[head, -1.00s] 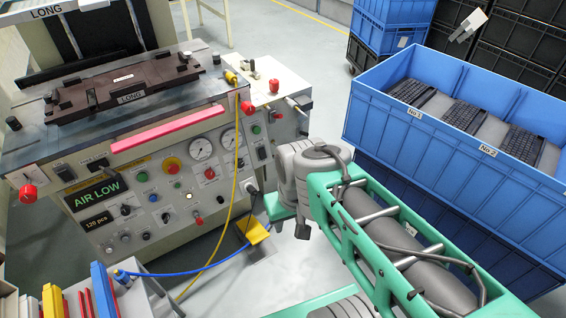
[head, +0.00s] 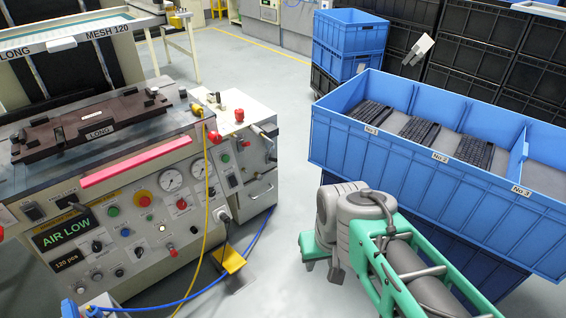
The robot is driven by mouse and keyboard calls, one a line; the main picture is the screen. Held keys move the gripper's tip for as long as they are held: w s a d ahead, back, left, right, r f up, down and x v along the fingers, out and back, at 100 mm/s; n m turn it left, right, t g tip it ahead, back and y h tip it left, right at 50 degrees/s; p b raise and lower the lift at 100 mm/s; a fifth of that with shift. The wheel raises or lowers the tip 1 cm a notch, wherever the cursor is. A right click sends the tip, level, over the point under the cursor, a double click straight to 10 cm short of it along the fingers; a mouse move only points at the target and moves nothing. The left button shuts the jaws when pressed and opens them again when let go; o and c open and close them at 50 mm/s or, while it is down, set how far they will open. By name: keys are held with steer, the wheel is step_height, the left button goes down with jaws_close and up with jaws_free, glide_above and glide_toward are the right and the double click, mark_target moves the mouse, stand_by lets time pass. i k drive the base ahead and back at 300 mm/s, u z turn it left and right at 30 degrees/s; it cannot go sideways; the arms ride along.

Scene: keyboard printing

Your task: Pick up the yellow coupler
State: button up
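The yellow coupler (head: 198,109) is small and sits at the right front corner of the machine's top in the head view. A yellow hose (head: 207,165) hangs from it down the machine's front. My arm stands at the lower right, well apart from the coupler. The end of my arm, with a green part and a small dark tip (head: 309,266), shows below the grey joint. My gripper's fingers are mostly hidden behind the arm, so I cannot tell whether they are open.
The machine (head: 110,215) has a red bar, gauges, and an AIR LOW display. A yellow pedal (head: 229,259) and blue hose (head: 190,297) lie on the floor. A large blue bin (head: 400,165) with keyboards stands at right. Clear floor lies between machine and bin.

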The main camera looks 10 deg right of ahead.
mark_target(196, 108)
steer(key=z, duration=0.3)
steer(key=i, duration=1.1)
steer(key=u, duration=0.8)
